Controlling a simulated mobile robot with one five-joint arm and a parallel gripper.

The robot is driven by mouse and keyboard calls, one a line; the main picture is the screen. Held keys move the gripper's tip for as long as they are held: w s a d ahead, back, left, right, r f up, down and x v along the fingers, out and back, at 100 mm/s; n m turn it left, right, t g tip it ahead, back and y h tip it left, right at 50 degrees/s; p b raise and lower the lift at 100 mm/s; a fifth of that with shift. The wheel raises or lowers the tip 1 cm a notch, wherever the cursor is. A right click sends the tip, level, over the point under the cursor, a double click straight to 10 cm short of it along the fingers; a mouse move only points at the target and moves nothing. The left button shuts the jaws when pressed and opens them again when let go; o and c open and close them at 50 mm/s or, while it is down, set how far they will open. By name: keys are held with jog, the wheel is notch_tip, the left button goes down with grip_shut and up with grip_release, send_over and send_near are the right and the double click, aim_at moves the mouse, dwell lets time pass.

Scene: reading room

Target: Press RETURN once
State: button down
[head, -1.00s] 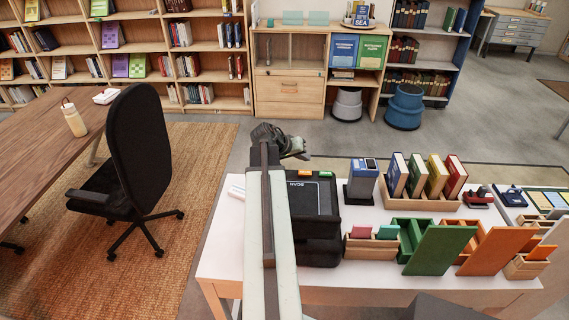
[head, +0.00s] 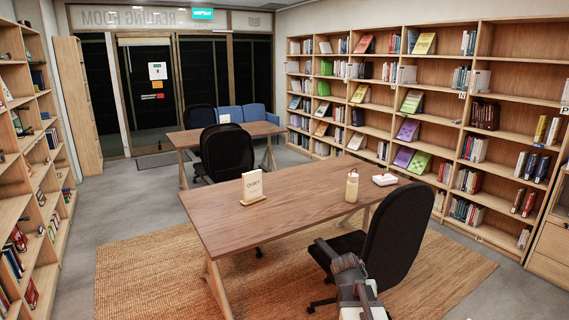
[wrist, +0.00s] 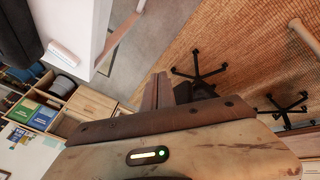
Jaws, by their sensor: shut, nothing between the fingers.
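My gripper (head: 348,268) shows at the bottom of the head view, in front of the black office chair. In the wrist view its narrow fingers (wrist: 160,90) are together and empty, above the floor and rug. No RETURN key can be made out in either present view. The black scanner unit is out of the head view. A dark object at the upper left of the wrist view may be part of it, but I cannot tell. A white table edge (wrist: 102,35) shows beside that object.
A wooden table (head: 270,210) bears a QUIET sign (head: 253,186), a bottle (head: 352,185) and a small white box (head: 384,180). The black office chair (head: 397,235) stands close to my gripper on a woven rug (head: 140,275). Bookshelves (head: 440,110) line the right wall.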

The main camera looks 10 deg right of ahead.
jog(key=s+a+f+n+g+y, duration=0.1)
jog(key=s+a+n+y, duration=0.1)
jog(key=a, duration=0.8)
jog(key=s+a+f+n+g+y, duration=0.1)
jog(key=s+a+n+y, duration=0.1)
jog(key=a, duration=0.8)
jog(key=s+y, duration=0.1)
jog(key=s, duration=0.1)
jog(key=shift+s+a+f+n, duration=0.3)
jog(key=shift+s+a+f, duration=0.05)
